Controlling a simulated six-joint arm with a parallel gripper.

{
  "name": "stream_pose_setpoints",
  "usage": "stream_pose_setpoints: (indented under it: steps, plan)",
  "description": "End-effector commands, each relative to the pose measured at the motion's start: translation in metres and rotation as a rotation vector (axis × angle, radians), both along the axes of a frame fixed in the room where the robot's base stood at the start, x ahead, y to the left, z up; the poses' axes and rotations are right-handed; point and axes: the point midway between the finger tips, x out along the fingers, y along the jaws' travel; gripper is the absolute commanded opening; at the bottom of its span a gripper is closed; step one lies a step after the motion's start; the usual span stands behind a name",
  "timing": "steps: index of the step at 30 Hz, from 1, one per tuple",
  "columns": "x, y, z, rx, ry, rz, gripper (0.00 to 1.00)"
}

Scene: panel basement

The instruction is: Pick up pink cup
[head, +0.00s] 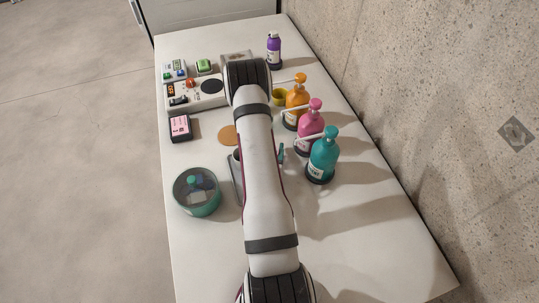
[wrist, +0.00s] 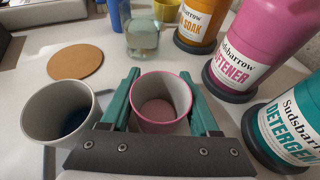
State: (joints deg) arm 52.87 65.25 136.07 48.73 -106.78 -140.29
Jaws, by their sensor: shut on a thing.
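The pink cup (wrist: 160,112) stands upright between the two teal fingers of my gripper (wrist: 160,75) in the wrist view. The fingers press on its left and right sides, and the cup looks empty. Its base is hidden, so I cannot tell whether it touches the surface below. In the head view my arm covers the cup and most of the gripper; only a bit of a teal finger shows.
A grey cup (wrist: 58,112) with a dark inside stands close left. A cork coaster (wrist: 76,61), a clear glass (wrist: 142,38) and a yellow cup (head: 279,97) are beyond. Orange (head: 296,93), pink (head: 310,128) and teal (head: 324,155) pump bottles line the right. A green-rimmed bowl (head: 197,207) sits left.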

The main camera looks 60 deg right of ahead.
Motion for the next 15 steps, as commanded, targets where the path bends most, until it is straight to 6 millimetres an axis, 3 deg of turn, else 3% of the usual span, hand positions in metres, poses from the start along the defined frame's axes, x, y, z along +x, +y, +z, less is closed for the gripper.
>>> stream_pose_setpoints:
  steps: [7, 15]
  plan:
    - [0.000, -0.001, 0.016, -0.003, -0.002, -0.001, 0.08]
    - [0.000, -0.001, 0.076, -0.005, -0.005, -0.001, 0.08]
